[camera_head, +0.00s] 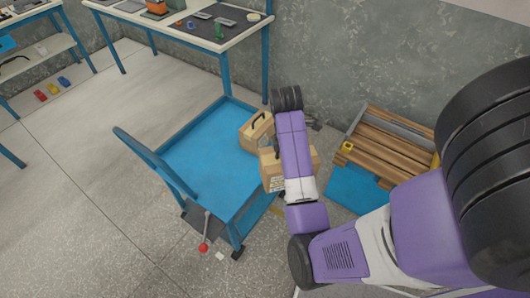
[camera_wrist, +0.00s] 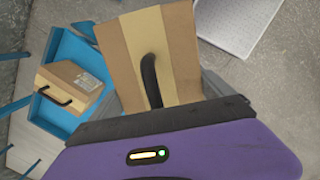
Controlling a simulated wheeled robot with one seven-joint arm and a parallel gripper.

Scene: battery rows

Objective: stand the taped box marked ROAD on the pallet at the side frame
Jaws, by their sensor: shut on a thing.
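My gripper (camera_wrist: 165,103) is shut on a tan taped box (camera_wrist: 125,42) with a black handle; whether it grips the handle or the sides is unclear. In the head view this box (camera_head: 270,168) is at the cart's right edge, partly hidden behind my arm, with a small label too small to read. I cannot confirm the ROAD mark. The wooden slatted pallet (camera_head: 383,149) is to the right, apart from the box, with a grey rail (camera_head: 393,124) along its far side. In the head view my gripper is hidden by my arm.
The blue cart (camera_head: 200,150) has a raised handle on its left. A second tan box (camera_head: 252,131) with a black handle stands on it, also in the wrist view (camera_wrist: 72,88). A workbench (camera_head: 200,30) stands behind. My arm covers the right side of the view.

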